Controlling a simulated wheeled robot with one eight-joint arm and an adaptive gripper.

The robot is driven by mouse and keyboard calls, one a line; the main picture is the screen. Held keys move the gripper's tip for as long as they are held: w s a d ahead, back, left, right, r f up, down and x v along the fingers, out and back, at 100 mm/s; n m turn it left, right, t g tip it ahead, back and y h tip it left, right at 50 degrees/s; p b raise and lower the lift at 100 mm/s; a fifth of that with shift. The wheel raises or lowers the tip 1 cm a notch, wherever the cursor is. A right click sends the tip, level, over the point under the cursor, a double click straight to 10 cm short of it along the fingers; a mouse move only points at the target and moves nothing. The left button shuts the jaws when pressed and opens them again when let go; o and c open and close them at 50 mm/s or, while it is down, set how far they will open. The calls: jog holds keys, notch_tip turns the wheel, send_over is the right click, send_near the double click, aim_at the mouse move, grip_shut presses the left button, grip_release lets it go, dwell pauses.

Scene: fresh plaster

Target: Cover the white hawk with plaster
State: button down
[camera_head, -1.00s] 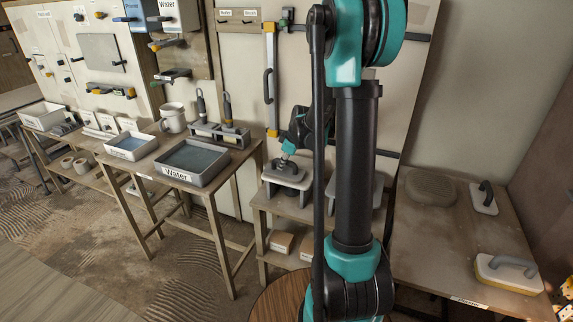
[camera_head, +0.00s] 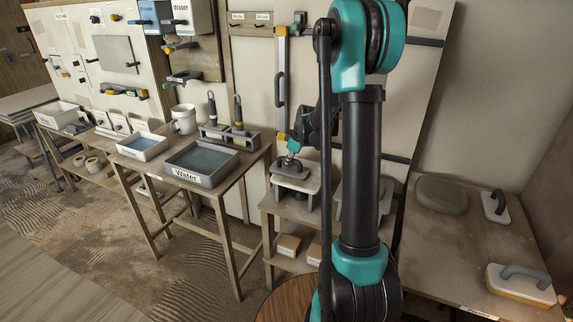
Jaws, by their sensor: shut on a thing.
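A pale, flat-topped hawk (camera_head: 307,182) sits on the small wooden stand in the middle, with a dark stem below it. My gripper (camera_head: 290,161) is small and partly shaded, pointing down at the hawk's top. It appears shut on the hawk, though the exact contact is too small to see. A rounded grey-brown mound (camera_head: 441,194), which looks like plaster, lies on the right table (camera_head: 432,252).
Two floats with handles, one grey (camera_head: 495,208) and one yellow-edged (camera_head: 520,284), lie on the right table. A round wooden top (camera_head: 287,300) is in front.

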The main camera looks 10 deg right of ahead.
jog(key=shift+w+d, duration=0.6)
jog(key=shift+w, duration=0.3)
jog(key=shift+w+d, duration=0.6)
jog(key=shift+w, duration=0.25)
jog(key=shift+w+d, duration=0.6)
jog(key=shift+w, duration=0.3)
jog(key=shift+s+d+f, duration=0.1)
jog(key=shift+s+d, duration=0.75)
jog(key=shift+d, duration=0.4)
jog(key=shift+s+d+f, duration=0.1)
jog(key=shift+s+d, duration=0.75)
jog(key=shift+d, duration=0.35)
jog(key=shift+s+d+f, duration=0.1)
jog(key=shift+s+d, duration=0.75)
jog(key=shift+d, duration=0.4)
jog(key=shift+w+a+r, duration=0.1)
jog(key=shift+w+a, duration=0.75)
jog(key=shift+a, duration=0.4)
jog(key=shift+w+a+f, duration=0.1)
jog(key=shift+w+a, duration=0.75)
jog(key=shift+a, duration=0.4)
jog(key=shift+w+a+r, duration=0.1)
jog(key=shift+w+a, duration=0.75)
jog(key=shift+a, duration=0.4)
jog(key=shift+r, duration=0.1)
notch_tip(320, 180, up, 7)
